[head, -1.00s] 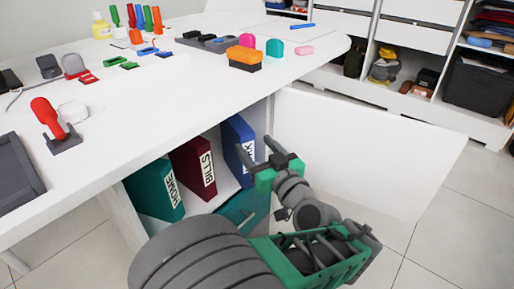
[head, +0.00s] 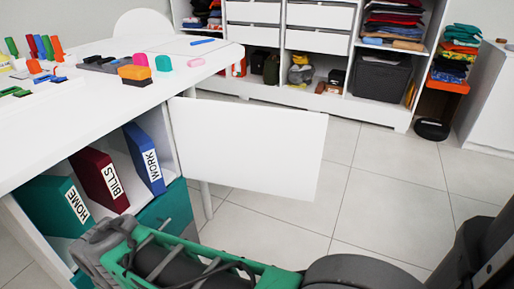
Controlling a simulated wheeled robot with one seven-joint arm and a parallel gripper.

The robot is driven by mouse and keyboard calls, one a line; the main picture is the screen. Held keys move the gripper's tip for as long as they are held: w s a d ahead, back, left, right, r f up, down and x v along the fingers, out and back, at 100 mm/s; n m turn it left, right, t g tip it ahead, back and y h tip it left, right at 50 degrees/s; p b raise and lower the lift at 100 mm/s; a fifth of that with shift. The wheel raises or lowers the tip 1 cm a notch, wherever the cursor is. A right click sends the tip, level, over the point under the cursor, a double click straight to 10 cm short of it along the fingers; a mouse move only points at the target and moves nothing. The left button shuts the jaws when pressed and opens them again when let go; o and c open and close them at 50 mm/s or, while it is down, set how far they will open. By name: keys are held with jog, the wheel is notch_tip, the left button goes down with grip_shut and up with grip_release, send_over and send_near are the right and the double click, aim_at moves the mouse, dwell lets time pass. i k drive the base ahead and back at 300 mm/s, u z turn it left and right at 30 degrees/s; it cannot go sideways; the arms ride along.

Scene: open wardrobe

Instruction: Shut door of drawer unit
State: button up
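The white door (head: 250,150) of the drawer unit stands wide open in the head view, swung out to the right from the unit's right side. The open compartment holds upright binders: a teal HOME binder (head: 50,205), a dark red BILLS binder (head: 95,172) and a blue WORK binder (head: 140,150). A teal drawer front (head: 165,208) shows below them, partly covered by my arm. My arm lies across the bottom of the view, in front of the unit. My gripper's fingers do not show, and I see no contact with the door.
The white desk top (head: 110,105) above the unit carries pens, staplers and an orange-black sponge-like block (head: 135,74). White shelving (head: 260,85) with clothes and a dark basket (head: 378,80) stands at the back. Tiled floor (head: 385,190) is clear right of the door.

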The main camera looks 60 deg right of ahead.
aim_at(276, 152)
jog(key=k, duration=0.5)
jog(key=z, duration=3.05)
jog(key=i, duration=3.15)
jog(key=u, duration=4.5)
